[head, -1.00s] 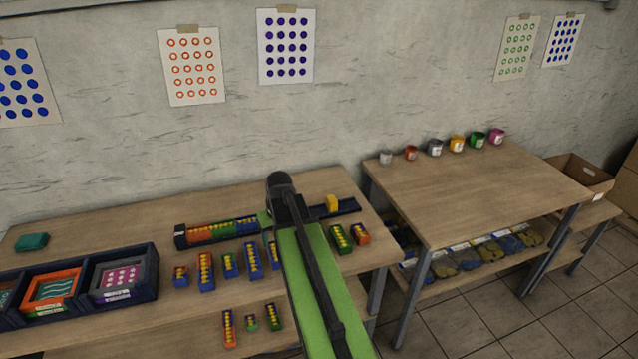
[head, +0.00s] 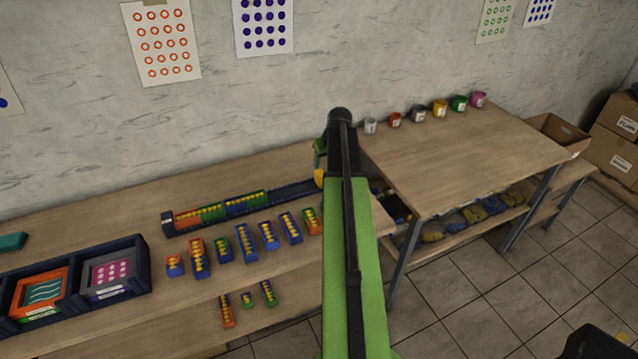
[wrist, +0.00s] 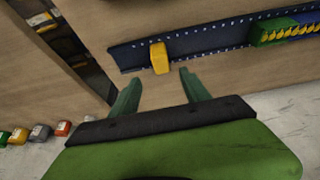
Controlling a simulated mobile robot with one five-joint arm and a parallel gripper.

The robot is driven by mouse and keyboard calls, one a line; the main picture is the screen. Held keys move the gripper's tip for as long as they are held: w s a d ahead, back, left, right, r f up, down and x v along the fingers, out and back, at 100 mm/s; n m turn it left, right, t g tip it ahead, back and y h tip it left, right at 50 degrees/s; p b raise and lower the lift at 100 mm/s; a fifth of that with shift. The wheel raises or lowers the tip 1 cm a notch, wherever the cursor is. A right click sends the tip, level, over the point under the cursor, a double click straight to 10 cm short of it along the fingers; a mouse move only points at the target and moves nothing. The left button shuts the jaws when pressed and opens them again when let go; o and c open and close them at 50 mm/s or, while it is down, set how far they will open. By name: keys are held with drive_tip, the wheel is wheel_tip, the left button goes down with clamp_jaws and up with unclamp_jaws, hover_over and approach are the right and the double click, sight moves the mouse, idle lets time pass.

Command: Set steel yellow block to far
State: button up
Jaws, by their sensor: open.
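The yellow block (wrist: 159,58) sits on the dark blue perforated rail (wrist: 205,42) in the wrist view. In the head view only part of the yellow block (head: 319,178) shows, beside my arm, at the right end of the rail (head: 290,191). My gripper (wrist: 161,75) is open, its two green fingers apart and empty. The block appears just beyond the fingertips, between them in the picture. In the head view my arm covers most of my gripper (head: 319,152) and the rail's right end.
Several coloured blocks (head: 222,249) stand in front. Paint cups (head: 419,112) line the right table. A dark crate (head: 148,265) holds printed frames at left.

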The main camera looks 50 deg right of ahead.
sight(321, 174)
drive_tip(key=b+x, duration=0.9)
drive_tip(key=x, duration=0.3)
drive_tip(key=shift+f+b, duration=0.1)
drive_tip(key=shift+b, duration=0.2)
clamp_jaws()
idle(0.6)
